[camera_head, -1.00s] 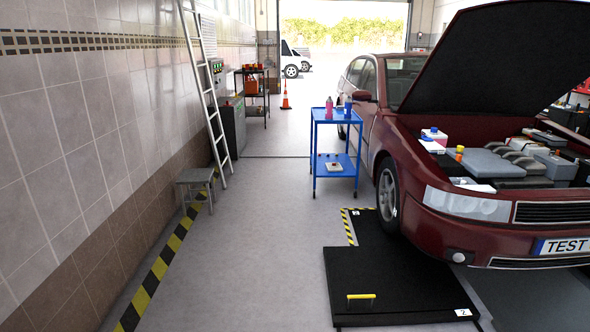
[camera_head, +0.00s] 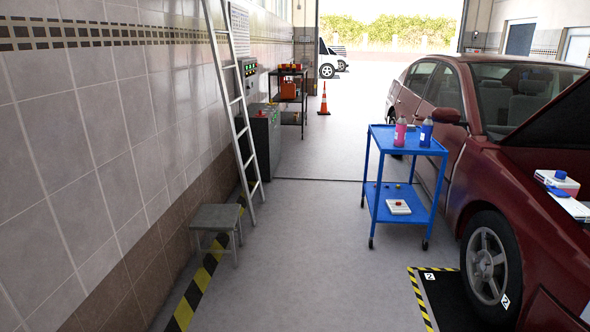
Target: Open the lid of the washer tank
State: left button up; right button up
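A white container with a blue cap (camera_head: 560,176) shows at the right edge, in the engine bay of the red car (camera_head: 465,150). It looks like the washer tank (camera_head: 553,184), and the blue cap sits on its top. The tank is small in the view, and the panel edge hides its lower part. The dark underside of the raised hood (camera_head: 565,122) shows behind and above it. Neither of my grippers is in view.
A blue trolley (camera_head: 408,140) with a pink bottle (camera_head: 400,132) and a blue bottle (camera_head: 426,132) stands beside the car. A ladder (camera_head: 240,110) and a grey stool (camera_head: 217,222) are along the left wall. The floor (camera_head: 310,265) between is clear.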

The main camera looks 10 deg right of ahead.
aim_at(559, 193)
jog(key=i+z, duration=0.15)
jog(key=i, duration=0.5)
jog(key=i+z, duration=0.15)
jog(key=i, duration=0.5)
jog(key=i+z, duration=0.15)
jog(key=i, duration=0.5)
jog(key=i+j+z, duration=0.15)
jog(key=i, duration=0.5)
jog(key=i+z, duration=0.3)
jog(key=i, duration=0.15)
jog(key=i+j+z, duration=0.1)
jog(key=i+z, duration=0.15)
jog(key=i, duration=0.2)
jog(key=i+j+z, duration=0.15)
jog(key=i+z, duration=0.15)
jog(key=i, duration=0.15)
jog(key=i+z, duration=0.3)
jog(key=z, duration=0.2)
jog(key=i+z, duration=0.3)
jog(key=z, duration=0.15)
jog(key=i+j+z, duration=0.15)
jog(key=z, duration=0.35)
jog(key=i+j+z, duration=0.3)
jog(key=z, duration=0.2)
